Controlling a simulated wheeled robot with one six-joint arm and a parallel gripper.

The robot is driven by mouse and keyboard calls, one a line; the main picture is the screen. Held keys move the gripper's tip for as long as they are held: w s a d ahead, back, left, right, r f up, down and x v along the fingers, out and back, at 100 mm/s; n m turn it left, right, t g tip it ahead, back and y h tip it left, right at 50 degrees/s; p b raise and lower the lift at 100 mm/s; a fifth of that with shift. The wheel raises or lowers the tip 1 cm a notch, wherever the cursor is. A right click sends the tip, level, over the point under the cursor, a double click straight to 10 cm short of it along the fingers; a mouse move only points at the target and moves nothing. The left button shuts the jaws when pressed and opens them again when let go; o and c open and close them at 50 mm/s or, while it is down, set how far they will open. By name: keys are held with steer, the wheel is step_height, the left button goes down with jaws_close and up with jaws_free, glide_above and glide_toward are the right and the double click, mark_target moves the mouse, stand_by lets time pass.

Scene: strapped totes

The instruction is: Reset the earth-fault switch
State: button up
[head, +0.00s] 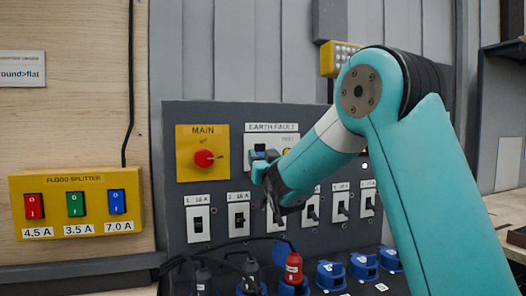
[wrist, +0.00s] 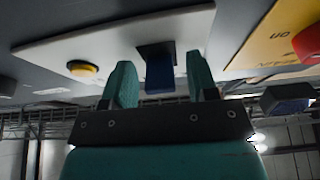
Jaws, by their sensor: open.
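The earth-fault switch is on a white plate (head: 287,142) under an EARTH FAULT label in the head view. In the wrist view its blue lever (wrist: 160,74) sticks out of a dark slot in the white plate (wrist: 110,40). A yellow button (wrist: 83,68) is on the same plate. My gripper (wrist: 162,84) is open, one teal finger on each side of the lever, with visible gaps. In the head view my gripper (head: 264,170) is in front of the switch and my arm hides part of the plate. I cannot tell the lever's setting.
A red MAIN knob (head: 204,158) on a yellow plate is left of the switch. Several breakers (head: 197,223) line the row below, with blue sockets and plugged cables under them. A yellow flood splitter box (head: 77,203) hangs on the wood wall at left.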

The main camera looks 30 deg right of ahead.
steer(key=c, duration=0.9)
steer(key=shift+r+g+p, duration=0.45)
steer(key=shift+g+p, duration=0.05)
steer(key=shift+p, duration=0.7)
steer(key=g+p, duration=0.2)
steer(key=p, duration=0.1)
steer(key=shift+r+y, duration=0.4)
steer(key=g+p, duration=0.1)
steer(key=p, duration=0.1)
steer(key=g+y+p, duration=0.1)
steer(key=g+p, duration=0.1)
steer(key=p, duration=0.1)
steer(key=shift+r, duration=0.3)
steer(key=shift+w+g+p, duration=0.1)
steer(key=shift+g+p, duration=0.65)
steer(key=shift+g, duration=0.05)
steer(key=o, duration=0.9)
steer(key=shift+f, duration=0.1)
